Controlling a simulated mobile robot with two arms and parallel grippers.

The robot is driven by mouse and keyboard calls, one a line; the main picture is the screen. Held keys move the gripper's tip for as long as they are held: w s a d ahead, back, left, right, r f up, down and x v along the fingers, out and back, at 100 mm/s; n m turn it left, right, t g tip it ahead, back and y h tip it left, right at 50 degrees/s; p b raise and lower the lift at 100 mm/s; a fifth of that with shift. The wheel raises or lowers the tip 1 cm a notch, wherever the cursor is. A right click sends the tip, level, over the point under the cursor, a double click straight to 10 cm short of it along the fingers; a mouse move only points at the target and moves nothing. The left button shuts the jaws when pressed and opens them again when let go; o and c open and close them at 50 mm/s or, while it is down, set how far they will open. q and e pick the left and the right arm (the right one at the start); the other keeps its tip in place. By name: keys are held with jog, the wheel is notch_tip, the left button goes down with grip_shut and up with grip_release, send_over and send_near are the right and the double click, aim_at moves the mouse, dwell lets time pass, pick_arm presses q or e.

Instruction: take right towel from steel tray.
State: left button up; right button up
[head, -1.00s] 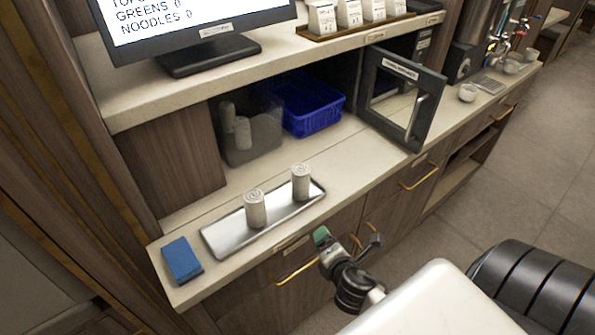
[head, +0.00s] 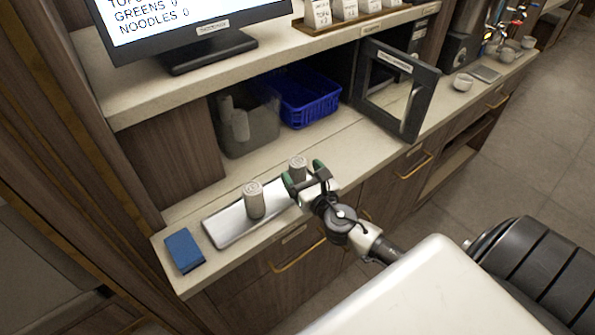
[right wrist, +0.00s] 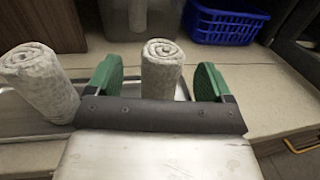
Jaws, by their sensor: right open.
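The steel tray (head: 226,226) lies on the counter with two rolled towels standing upright on it. The right towel (head: 297,166) is partly hidden by my right gripper (head: 304,180) in the head view. In the right wrist view, the right towel (right wrist: 161,68) stands between the two green fingertips of my open right gripper (right wrist: 158,84), with gaps on both sides. The left towel (head: 254,200) stands just left of the gripper; in the right wrist view it (right wrist: 38,82) leans close to the left finger. My left gripper is out of view.
An open appliance door (head: 398,92) juts out at right. A shelf with a monitor (head: 190,30) is above.

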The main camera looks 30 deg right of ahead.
aim_at(302, 172)
jog(key=w, duration=0.3)
jog(key=shift+w+d, duration=0.3)
jog(key=shift+s, duration=0.1)
jog(key=shift+c, duration=0.2)
jog(key=shift+c, duration=1.1)
jog(key=c, duration=0.8)
